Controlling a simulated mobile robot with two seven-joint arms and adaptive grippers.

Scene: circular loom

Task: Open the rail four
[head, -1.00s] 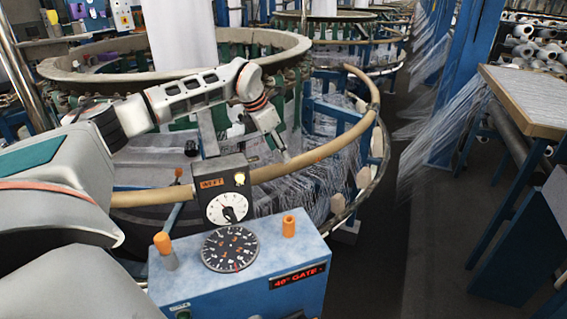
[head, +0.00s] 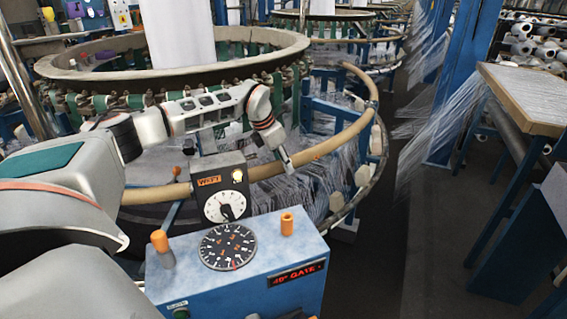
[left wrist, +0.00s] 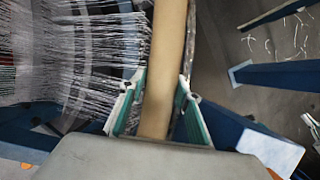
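The tan curved rail (head: 345,135) runs around the near loom, with no readable number on it. My left gripper (head: 288,167) points down at the rail's front stretch, behind and to the right of the weft dial box. In the left wrist view the rail (left wrist: 166,60) passes between the two green-padded fingers of my left gripper (left wrist: 163,85). The fingers stand apart, one on each side of the rail; firm contact is not visible. My right gripper is not in view.
A blue control box (head: 250,275) with a black dial, orange knobs and a "40° GATE" display stands in front. The weft dial box (head: 222,188) stands behind it. White threads (head: 300,192) hang around the rail. A table (head: 520,95) stands right, beyond a clear dark aisle.

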